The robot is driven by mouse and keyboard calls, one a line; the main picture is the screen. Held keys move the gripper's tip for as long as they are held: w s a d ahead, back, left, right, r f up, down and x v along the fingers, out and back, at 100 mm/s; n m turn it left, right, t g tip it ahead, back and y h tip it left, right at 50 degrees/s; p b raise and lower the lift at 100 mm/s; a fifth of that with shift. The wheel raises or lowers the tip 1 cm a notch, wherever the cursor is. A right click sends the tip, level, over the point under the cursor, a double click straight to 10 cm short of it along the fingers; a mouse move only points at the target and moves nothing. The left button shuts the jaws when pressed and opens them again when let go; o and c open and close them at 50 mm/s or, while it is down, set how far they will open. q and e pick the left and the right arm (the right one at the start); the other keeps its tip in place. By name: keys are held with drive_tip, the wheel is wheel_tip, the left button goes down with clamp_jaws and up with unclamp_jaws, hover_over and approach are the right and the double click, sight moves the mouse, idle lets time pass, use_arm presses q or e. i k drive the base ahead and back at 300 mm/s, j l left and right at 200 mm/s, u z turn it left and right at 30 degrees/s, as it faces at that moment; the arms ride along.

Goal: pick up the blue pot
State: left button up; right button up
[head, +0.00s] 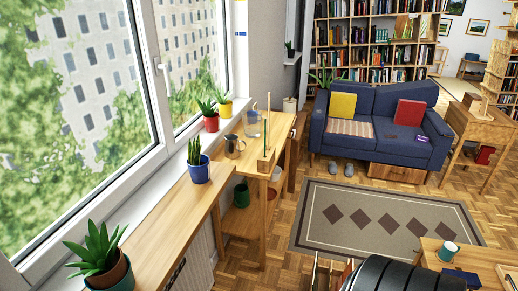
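The blue pot (199,174) stands upright on the wooden ledge (170,215) below the window, left of the picture's middle. A spiky green plant (194,151) grows in it. I cannot make out either of my grippers in the head view. Nothing is touching the pot from above.
A dark teal pot with a plant (98,255) stands nearer on the ledge. Red (211,123) and yellow pots (225,109) stand on the sill beyond. A metal jug (234,147) stands on the wooden desk (275,125). A dark ribbed object (400,276) is at the bottom.

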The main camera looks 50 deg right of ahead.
sight(199, 164)
drive_tip(key=i+j+z, duration=0.1)
drive_tip(key=z, duration=1.1)
drive_tip(key=i+l, duration=0.1)
drive_tip(key=l, duration=0.85)
drive_tip(key=i+z, duration=0.05)
